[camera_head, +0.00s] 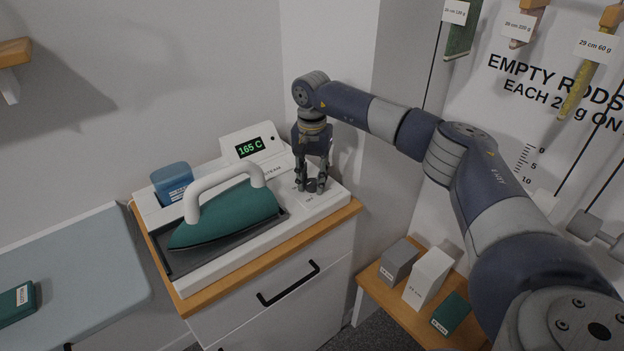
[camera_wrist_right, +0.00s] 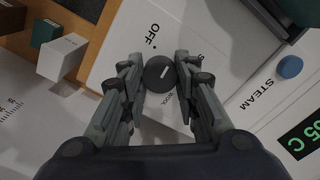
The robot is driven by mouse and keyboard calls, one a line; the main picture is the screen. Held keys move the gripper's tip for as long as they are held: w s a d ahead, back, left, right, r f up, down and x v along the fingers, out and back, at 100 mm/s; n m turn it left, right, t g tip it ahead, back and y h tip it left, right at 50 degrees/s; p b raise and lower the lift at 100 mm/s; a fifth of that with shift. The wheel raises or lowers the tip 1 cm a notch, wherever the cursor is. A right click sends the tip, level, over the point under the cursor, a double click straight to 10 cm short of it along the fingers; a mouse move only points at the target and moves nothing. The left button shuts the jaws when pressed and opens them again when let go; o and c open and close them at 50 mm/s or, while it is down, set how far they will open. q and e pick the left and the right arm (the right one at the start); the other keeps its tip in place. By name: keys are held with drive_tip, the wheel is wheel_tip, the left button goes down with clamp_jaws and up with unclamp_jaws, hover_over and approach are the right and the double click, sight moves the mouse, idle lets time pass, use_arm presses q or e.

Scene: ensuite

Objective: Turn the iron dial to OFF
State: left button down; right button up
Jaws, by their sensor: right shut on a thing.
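The iron dial (camera_wrist_right: 158,75) is a round black knob with a short white mark, on a white panel. The mark lies slanted in the right wrist view, toward the upper right. The printed OFF label (camera_wrist_right: 153,34) is just above the dial there, and the mark does not point straight at it. My right gripper (camera_head: 312,186) points down at the right end of the white iron station (camera_head: 325,201). In the right wrist view its fingers (camera_wrist_right: 158,80) are shut on the dial from both sides. My left gripper is not in view.
A green iron (camera_head: 232,216) with a white handle rests on the station. The display (camera_head: 248,148) reads 165 C. A blue STEAM knob (camera_wrist_right: 289,67) sits beside the dial's panel. A blue container (camera_head: 172,181) stands behind the iron. Several boxes stand on a low wooden shelf (camera_head: 384,304).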

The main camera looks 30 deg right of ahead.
sight(312, 181)
drive_tip(key=n, duration=0.4)
drive_tip(key=shift+w+r+n, duration=0.1)
drive_tip(key=shift+r+n, duration=0.05)
drive_tip(key=shift+n, duration=2.05)
drive_tip(key=o, duration=1.1)
drive_tip(key=shift+c, duration=0.2)
wheel_tip(312, 181, up, 12)
